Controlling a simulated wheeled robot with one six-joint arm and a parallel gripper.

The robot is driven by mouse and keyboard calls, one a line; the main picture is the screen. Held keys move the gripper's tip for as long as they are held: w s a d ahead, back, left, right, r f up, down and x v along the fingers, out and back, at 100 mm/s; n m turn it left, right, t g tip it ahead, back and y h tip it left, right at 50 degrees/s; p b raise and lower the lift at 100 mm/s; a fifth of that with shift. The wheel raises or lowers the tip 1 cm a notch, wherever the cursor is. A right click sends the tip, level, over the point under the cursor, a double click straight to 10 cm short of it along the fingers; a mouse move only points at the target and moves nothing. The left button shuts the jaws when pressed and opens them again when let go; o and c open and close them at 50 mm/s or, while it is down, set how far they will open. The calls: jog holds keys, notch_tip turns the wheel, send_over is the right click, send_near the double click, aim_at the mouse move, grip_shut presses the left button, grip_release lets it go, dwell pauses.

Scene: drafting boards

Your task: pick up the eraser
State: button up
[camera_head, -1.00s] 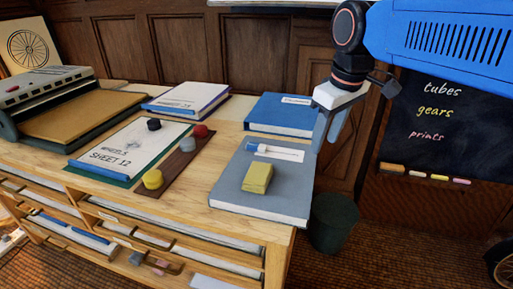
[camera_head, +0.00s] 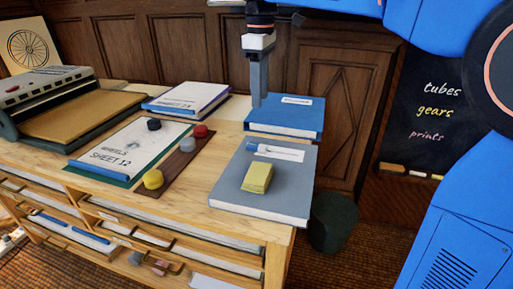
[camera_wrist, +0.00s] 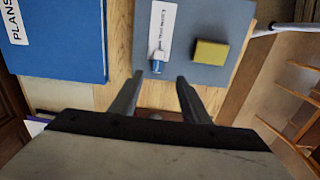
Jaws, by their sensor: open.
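A yellow block, which looks like the eraser (camera_head: 257,178), lies on the grey book (camera_head: 230,194) near the table's right end. In the wrist view the yellow eraser (camera_wrist: 210,53) is ahead and right of the fingers, on the grey cover (camera_wrist: 226,16). My gripper (camera_head: 258,104) points down above the back of the table, near the blue book, higher than and behind the eraser. In the wrist view my gripper (camera_wrist: 158,79) has its fingers apart with nothing held between them.
A small blue-and-white item (camera_head: 262,148) lies beside the eraser on the book's white label (camera_head: 285,154). A blue book (camera_head: 284,118) is behind. A brown strip with round weights (camera_head: 172,172) lies left. A dark bin (camera_head: 331,222) stands right of the table.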

aim_at(260, 145)
notch_tip(260, 145, down, 15)
jog(key=shift+w+d+f, duration=0.15)
jog(key=shift+f, duration=0.05)
grip_shut()
dwell(0.6)
